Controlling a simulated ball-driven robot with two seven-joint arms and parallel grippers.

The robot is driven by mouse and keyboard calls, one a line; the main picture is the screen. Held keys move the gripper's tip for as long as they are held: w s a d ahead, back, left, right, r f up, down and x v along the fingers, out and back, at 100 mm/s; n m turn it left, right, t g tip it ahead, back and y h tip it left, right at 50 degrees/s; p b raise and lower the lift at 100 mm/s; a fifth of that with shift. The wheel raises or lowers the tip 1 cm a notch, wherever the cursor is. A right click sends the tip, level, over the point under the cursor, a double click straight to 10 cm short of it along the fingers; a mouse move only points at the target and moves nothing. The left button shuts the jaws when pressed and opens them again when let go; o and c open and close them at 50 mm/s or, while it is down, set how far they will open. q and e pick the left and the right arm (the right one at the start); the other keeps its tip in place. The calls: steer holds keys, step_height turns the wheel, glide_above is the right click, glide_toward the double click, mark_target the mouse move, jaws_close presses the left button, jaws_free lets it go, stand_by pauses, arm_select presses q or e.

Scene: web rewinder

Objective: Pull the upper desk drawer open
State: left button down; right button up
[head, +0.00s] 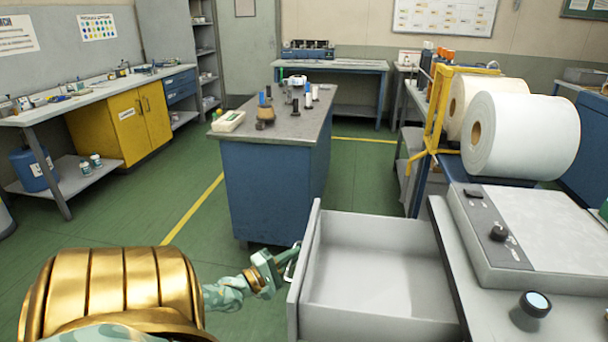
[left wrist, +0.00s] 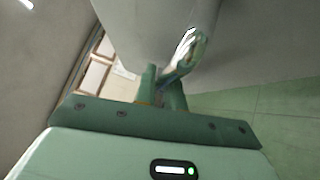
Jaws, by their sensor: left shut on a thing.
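The upper desk drawer (head: 375,262) is a light grey, empty box that stands well out to the left of the grey desk (head: 448,262). Its front panel (head: 303,265) faces left and bears a metal handle (head: 292,262). My left gripper (head: 285,258) is at that handle and shut on it. In the left wrist view the green fingers (left wrist: 162,88) close around the shiny curved handle (left wrist: 186,50), beside the pale drawer front (left wrist: 145,30). My right gripper is in neither view.
A control box with knobs (head: 530,235) lies on the desk, with large white rolls (head: 520,135) behind it. A blue workbench (head: 265,185) stands beyond the drawer. Green floor (head: 130,215) is open to the left, before a yellow cabinet (head: 125,125).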

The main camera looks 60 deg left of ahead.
arm_select(q)
steer(key=shift+s+f, duration=0.1)
steer(key=c, duration=1.5)
jaws_free()
steer(key=s+d+f+p, duration=0.1)
steer(key=s+f+p, duration=0.1)
steer(key=s, duration=1.4)
steer(key=shift+d, duration=0.2)
